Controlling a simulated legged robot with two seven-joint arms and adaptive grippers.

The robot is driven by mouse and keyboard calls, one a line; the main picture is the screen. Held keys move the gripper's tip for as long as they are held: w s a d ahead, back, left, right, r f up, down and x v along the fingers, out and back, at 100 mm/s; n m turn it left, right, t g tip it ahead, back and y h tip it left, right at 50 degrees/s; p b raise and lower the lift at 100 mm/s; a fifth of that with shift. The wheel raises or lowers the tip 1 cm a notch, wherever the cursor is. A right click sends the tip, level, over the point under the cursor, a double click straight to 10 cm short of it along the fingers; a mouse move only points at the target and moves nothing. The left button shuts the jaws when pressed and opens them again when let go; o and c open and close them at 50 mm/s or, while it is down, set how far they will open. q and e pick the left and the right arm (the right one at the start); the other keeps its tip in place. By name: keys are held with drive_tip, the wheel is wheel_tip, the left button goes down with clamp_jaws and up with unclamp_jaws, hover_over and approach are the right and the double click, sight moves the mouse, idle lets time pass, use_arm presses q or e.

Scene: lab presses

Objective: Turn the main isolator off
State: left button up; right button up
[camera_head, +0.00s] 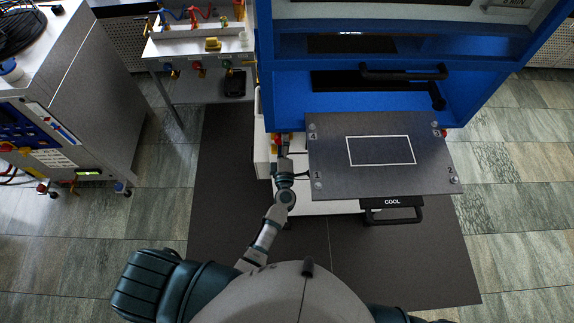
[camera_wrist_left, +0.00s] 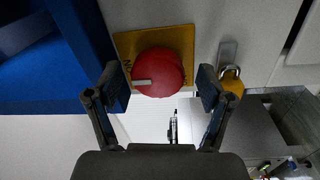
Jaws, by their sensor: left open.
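The main isolator is a round red knob (camera_wrist_left: 165,65) on a square yellow plate (camera_wrist_left: 127,42) in the left wrist view. A short pale mark lies level across the knob's left side. My left gripper (camera_wrist_left: 160,86) is open, with one finger on each side of the knob in that picture. I cannot tell whether the fingers touch it. In the head view my left gripper (camera_head: 284,146) is beside the white lower cabinet of the blue press, and the knob is not clearly visible there. My right gripper is not in view.
A brass padlock (camera_wrist_left: 232,80) hangs on a hasp right of the knob. The blue press (camera_head: 290,75) rises ahead, with a dark numbered plate (camera_head: 430,165) jutting right of my left gripper. A COOL drawer handle (camera_head: 395,217) is below it. A grey cabinet (camera_head: 95,90) stands left.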

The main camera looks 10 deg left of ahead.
use_arm(q)
drive_tip(key=s+d+m+h+b, duration=0.1)
drive_tip(key=s+d+m+b, duration=0.1)
drive_tip(key=s+m, duration=0.7)
drive_tip(key=s+d+m+h+b, duration=0.1)
drive_tip(key=s+d+m+b, duration=0.1)
drive_tip(key=s+m, duration=0.7)
drive_tip(key=d+f+m+g+h+b, duration=0.2)
drive_tip(key=f+m+h+b, duration=0.1)
drive_tip(key=f, duration=1.2)
drive_tip(key=s+d+f+m+g+h+b, duration=0.1)
drive_tip(key=d+f+m+g+h+b, duration=0.1)
drive_tip(key=f, duration=1.3)
drive_tip(key=m+g+h+b, duration=0.1)
drive_tip(key=h+b, duration=0.1)
drive_tip(key=h, duration=0.1)
drive_tip(key=shift+s+f+m, duration=0.15)
drive_tip(key=shift+f+m, duration=0.25)
